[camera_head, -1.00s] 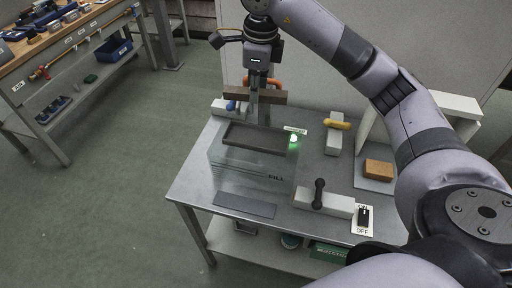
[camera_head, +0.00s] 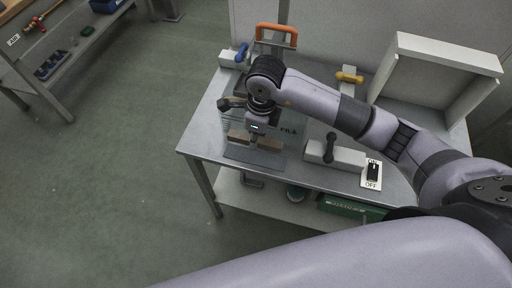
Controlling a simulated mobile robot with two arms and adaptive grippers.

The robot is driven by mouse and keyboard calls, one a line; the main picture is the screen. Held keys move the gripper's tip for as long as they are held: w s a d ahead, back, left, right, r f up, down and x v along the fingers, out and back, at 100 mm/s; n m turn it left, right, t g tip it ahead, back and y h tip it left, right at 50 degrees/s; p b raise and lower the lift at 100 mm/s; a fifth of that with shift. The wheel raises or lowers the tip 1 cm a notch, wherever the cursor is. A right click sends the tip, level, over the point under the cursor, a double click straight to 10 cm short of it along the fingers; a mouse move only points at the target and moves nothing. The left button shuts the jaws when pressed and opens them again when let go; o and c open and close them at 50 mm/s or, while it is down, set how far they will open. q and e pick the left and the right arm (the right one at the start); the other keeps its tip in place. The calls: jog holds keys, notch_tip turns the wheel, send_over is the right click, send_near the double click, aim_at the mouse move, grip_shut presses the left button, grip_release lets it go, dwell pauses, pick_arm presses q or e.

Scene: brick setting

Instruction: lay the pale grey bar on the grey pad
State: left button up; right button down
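A bar (camera_head: 269,144), brownish in this light rather than pale grey, shows on both sides of my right gripper (camera_head: 255,140). The gripper points down and appears shut across the bar's middle; its fingertips are partly hidden. The bar lies crosswise over the back part of the dark grey pad (camera_head: 255,158), at the front edge of the metal table. I cannot tell whether the bar touches the pad or is slightly above it. My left gripper is not in view.
A see-through panel (camera_head: 292,130) stands right behind the bar, with an orange handle (camera_head: 277,30) behind it. A black-handled clamp (camera_head: 330,148) and an ON/OFF switch (camera_head: 372,173) are to the right. An open pale box (camera_head: 445,55) stands at back right.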

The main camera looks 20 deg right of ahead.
aim_at(255, 157)
notch_tip(255, 157, down, 3)
jog(key=shift+r, duration=0.1)
jog(key=shift+f, duration=0.3)
notch_tip(255, 157, down, 3)
jog(key=shift+f+p, duration=0.2)
jog(key=shift+p, duration=0.3)
jog(key=shift+w+f, duration=0.1)
jog(key=shift+f, duration=0.35)
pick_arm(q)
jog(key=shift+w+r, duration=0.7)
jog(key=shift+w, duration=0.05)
pick_arm(e)
jog(key=shift+f, duration=0.1)
jog(key=c, duration=1.4)
grip_release()
jog(key=shift+c, duration=0.2)
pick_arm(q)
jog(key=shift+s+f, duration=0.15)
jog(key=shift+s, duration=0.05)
